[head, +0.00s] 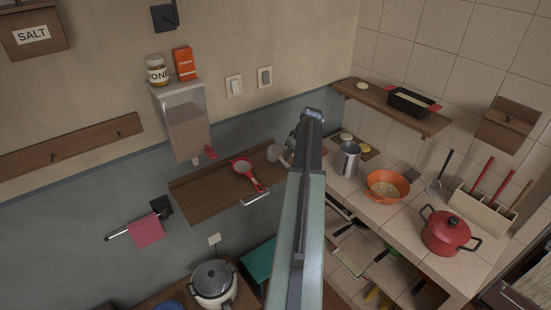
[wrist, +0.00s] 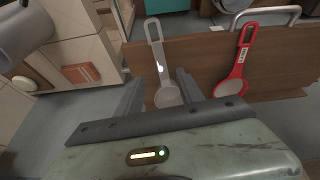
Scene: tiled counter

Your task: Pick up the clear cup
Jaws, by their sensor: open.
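The clear cup (wrist: 168,96) is a see-through measuring scoop with a long looped handle. In the wrist view it lies at the edge of the brown wooden shelf (wrist: 205,60), its bowl showing between the two fingers of my gripper (wrist: 160,88). My gripper is open; the fingers appear on either side of the bowl, but I cannot tell whether they touch it. In the head view the clear cup (head: 276,153) is at the right end of the shelf (head: 205,190), just left of my arm, which hides much of the gripper.
A red measuring scoop (head: 243,167) lies left of the clear cup; it also shows in the wrist view (wrist: 237,65). A dispenser (head: 185,120) hangs above the shelf. The tiled counter at right holds a metal pitcher (head: 348,158), orange colander (head: 386,188) and red pot (head: 445,232).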

